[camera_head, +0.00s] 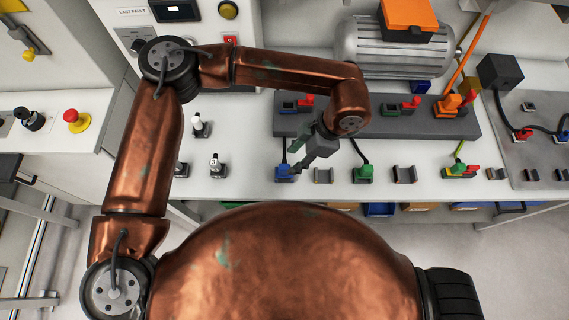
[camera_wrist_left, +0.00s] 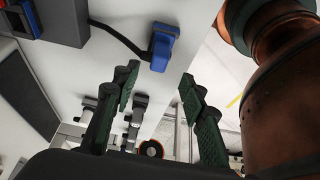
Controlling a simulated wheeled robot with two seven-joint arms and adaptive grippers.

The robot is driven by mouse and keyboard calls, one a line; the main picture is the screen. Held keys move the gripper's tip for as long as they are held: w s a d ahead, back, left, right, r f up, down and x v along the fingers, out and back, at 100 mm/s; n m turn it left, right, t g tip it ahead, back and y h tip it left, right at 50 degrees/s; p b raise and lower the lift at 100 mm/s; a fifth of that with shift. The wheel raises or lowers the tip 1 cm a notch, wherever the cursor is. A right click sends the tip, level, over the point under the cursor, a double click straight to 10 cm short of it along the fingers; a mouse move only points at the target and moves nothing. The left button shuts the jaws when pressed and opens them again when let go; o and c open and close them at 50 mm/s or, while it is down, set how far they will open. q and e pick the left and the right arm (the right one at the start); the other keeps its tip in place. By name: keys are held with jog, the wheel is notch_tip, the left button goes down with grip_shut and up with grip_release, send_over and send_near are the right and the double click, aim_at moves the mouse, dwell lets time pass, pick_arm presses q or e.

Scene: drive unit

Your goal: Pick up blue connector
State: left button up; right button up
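The blue connector (camera_head: 284,172) sits on the white bench near its front edge, with a dark cable running back to the grey block. It shows in the left wrist view (camera_wrist_left: 161,47) just beyond the fingertips. I cannot tell the exact height of the fingertips over the bench. My right gripper is not in view.
The grey block (camera_head: 440,121) lies behind. Black-and-white switches (camera_head: 217,166) stand to the left.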

aim_at(286, 167)
pick_arm(q)
jog(key=shift+w+a+f, duration=0.2)
jog(key=shift+f, duration=0.5)
jog(key=shift+x, duration=0.8)
jog(key=x, duration=0.5)
jog(key=shift+s, duration=0.1)
grip_shut()
